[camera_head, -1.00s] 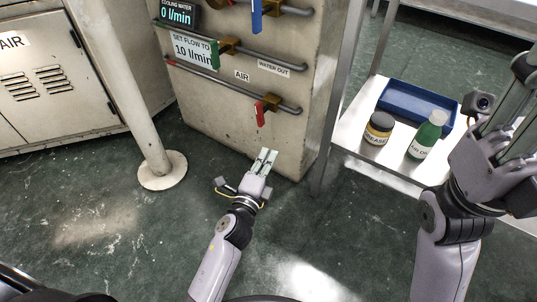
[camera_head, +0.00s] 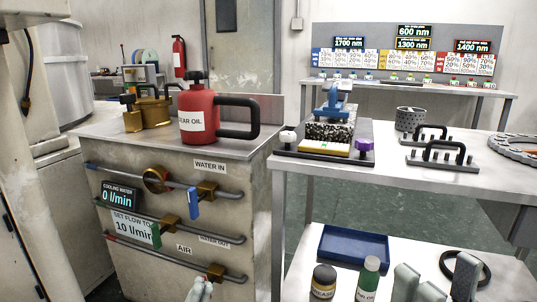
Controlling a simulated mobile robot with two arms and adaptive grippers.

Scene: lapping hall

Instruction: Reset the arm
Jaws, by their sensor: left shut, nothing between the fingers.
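The tip of my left gripper (camera_head: 200,289) shows at the bottom edge, in front of the pipe panel and just below the lowest valve. Its fingers are close together and nothing shows between them. I cannot tell whether it touches the panel. My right gripper (camera_head: 436,279) shows at the bottom right, in front of the lower shelf. Its grey-green fingers stand apart, with no held thing visible between them. The rest of both arms is below the picture.
The panel (camera_head: 150,262) carries pipes, valves and a blue handle (camera_head: 194,202). On the right table (camera_head: 300,168) are a blue device and black-handled parts. A blue tray (camera_head: 352,259), grease jar (camera_head: 323,282) and green bottle (camera_head: 367,280) are on the shelf.

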